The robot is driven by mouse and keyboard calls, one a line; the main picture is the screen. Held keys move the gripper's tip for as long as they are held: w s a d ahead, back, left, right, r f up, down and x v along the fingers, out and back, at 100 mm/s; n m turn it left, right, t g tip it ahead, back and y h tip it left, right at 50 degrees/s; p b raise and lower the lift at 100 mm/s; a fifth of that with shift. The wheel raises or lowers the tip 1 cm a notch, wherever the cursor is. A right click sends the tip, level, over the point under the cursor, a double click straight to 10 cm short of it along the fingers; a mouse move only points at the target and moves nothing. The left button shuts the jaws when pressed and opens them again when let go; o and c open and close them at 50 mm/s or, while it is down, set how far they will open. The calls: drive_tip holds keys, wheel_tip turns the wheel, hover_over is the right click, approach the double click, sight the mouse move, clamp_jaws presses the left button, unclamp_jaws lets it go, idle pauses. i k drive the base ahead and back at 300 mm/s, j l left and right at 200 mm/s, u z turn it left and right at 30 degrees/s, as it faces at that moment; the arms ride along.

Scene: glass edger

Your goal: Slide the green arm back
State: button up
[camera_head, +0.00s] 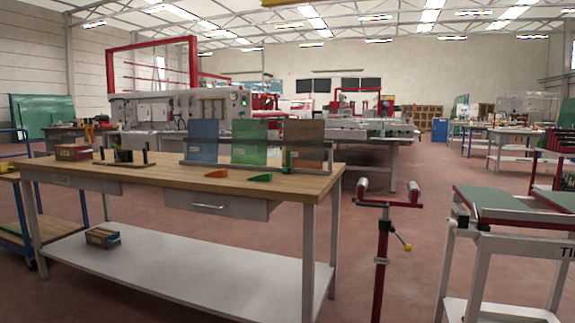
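On the wooden workbench (150,167) stands a rack (268,167) holding three upright panels: a blue one (203,140), a green one (249,142) and a brown one (304,144). A small green upright piece (287,160) stands at the front of the rack, between the green and brown panels; it may be the green arm, but it is too small to tell. A green wedge (261,177) lies flat on the bench in front of the rack, with an orange wedge (216,173) to its left. My gripper is not in view.
A small box (73,152) and a dark fixture with posts (124,156) sit on the bench's left. A red roller stand (383,240) stands right of the bench, and a white-framed table (490,240) further right.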

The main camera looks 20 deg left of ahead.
sight(288, 169)
drive_tip(key=i+j+u, duration=0.15)
drive_tip(key=u, duration=0.3)
drive_tip(key=i+u, duration=0.35)
drive_tip(key=u, duration=0.15)
